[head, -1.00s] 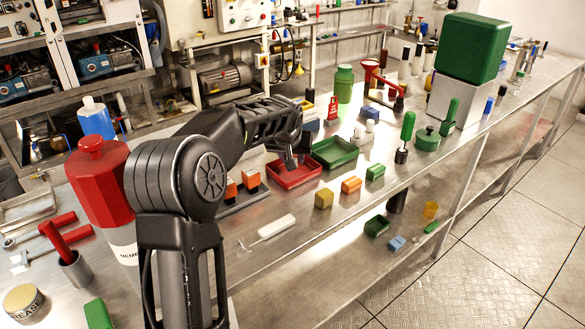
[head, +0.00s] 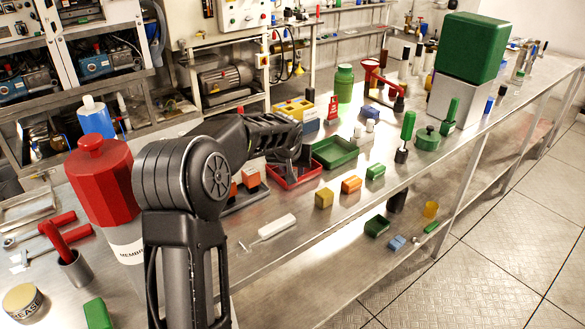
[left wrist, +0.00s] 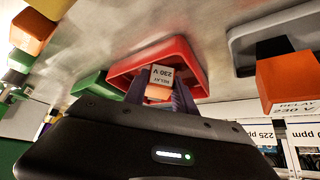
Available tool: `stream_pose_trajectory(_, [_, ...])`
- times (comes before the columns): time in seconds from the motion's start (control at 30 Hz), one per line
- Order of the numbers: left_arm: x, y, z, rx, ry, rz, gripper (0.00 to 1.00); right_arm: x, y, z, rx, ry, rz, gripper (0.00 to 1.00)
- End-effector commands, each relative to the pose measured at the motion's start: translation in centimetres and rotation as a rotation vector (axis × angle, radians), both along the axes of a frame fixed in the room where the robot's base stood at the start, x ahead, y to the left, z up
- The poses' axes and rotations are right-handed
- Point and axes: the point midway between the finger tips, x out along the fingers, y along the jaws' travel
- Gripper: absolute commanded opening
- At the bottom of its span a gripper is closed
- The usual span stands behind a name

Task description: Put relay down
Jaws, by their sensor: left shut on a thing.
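My left gripper (head: 289,166) is at the red tray (head: 306,180) on the bench. In the left wrist view its two fingers (left wrist: 160,93) are shut on a relay (left wrist: 161,78), a small block with a white "RELAY 230 V" label and an orange part. The relay is over or inside the red tray, which also shows in the left wrist view (left wrist: 190,62). Whether the relay touches the tray floor I cannot tell. In the head view the gripper hides the relay. My right gripper is not in view.
A green tray (head: 335,153) stands right beside the red one. A grey holder with orange relays (head: 250,177) is at its left. Yellow (head: 323,199), orange (head: 351,184) and green (head: 375,172) blocks lie nearer the front edge. A yellow-and-blue box (head: 296,110) stands behind.

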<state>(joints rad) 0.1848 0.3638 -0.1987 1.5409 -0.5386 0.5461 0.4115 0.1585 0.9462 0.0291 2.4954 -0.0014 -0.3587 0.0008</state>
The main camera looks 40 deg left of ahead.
Motion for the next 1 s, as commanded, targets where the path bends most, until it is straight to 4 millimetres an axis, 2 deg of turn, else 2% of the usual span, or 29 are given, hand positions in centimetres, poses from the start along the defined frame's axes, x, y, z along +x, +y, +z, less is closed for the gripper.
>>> stream_pose_trajectory(0.03, [0.0,0.0,-0.1,0.000,0.000,0.000,0.34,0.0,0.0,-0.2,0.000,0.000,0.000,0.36])
stream_pose_trajectory(0.3, [0.0,0.0,-0.1,0.000,0.000,0.000,0.54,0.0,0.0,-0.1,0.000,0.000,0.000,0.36])
stream_pose_trajectory(0.53, [0.0,0.0,0.0,0.000,0.000,0.000,0.54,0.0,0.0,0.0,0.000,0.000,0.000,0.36])
stream_pose_trajectory(0.67, [0.0,0.0,0.6,0.000,0.000,0.000,0.54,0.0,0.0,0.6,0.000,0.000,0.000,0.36])
stream_pose_trajectory(0.73, [-0.3,-0.2,1.0,0.000,-0.002,-0.001,0.54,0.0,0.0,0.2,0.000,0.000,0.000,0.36])
stream_pose_trajectory(1.0, [-2.8,-1.5,5.0,0.001,-0.005,-0.001,0.54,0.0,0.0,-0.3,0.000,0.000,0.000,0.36])
